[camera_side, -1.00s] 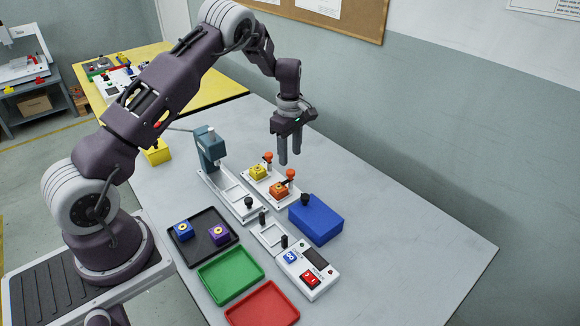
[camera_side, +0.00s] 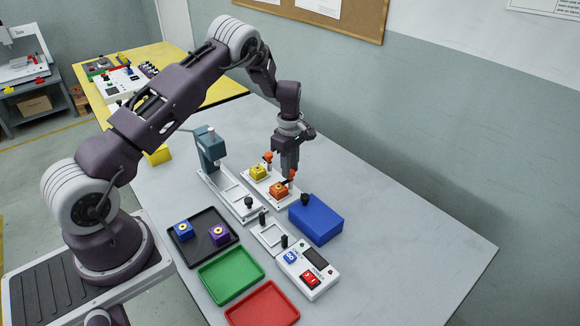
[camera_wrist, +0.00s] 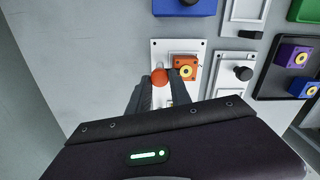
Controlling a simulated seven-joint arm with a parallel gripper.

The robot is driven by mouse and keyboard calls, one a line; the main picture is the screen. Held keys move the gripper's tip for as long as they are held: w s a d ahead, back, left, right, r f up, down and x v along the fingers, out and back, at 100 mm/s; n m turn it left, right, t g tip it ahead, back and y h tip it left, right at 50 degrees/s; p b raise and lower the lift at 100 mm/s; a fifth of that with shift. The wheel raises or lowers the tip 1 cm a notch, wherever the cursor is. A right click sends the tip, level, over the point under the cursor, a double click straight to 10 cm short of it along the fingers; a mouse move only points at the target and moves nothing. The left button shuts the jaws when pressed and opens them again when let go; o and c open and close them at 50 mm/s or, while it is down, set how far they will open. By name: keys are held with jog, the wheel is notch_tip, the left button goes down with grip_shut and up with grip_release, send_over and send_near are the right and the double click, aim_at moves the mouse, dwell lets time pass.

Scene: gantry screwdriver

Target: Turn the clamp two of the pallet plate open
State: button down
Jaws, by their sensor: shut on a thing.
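The white pallet plate (camera_wrist: 160,49) lies on the table and carries an orange block (camera_side: 278,189) and a yellow block (camera_side: 258,172). Each block has an orange-knobbed clamp beside it. My gripper (camera_side: 290,172) points down and is shut on the clamp knob (camera_wrist: 160,76) beside the orange block, which I take as clamp two. In the wrist view the knob shows between my fingertips, and the orange block (camera_wrist: 184,70) is just right of them. The other clamp knob (camera_side: 268,156) stands by the yellow block. My fingers partly hide the gripped clamp's lever, so its angle is unclear.
A blue box (camera_side: 316,220) stands close to the plate's near end. A fixture with a blue-grey post (camera_side: 210,150) is left of the plate. A black tray (camera_side: 205,250) with two blocks, a green tray (camera_side: 230,276) and a red tray (camera_side: 262,305) lie nearer. The table's right side is clear.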

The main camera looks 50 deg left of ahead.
jog(key=m, duration=0.4)
jog(key=shift+m, duration=0.4)
jog(key=m, duration=0.4)
jog(key=shift+w+m, duration=0.1)
jog(key=shift+m, duration=0.2)
jog(key=m, duration=0.4)
jog(key=shift+d+m, duration=0.1)
jog(key=shift+m, duration=2.2)
jog(key=c, duration=1.2)
grip_release()
jog(key=shift+o, duration=0.2)
jog(key=shift+r, duration=0.15)
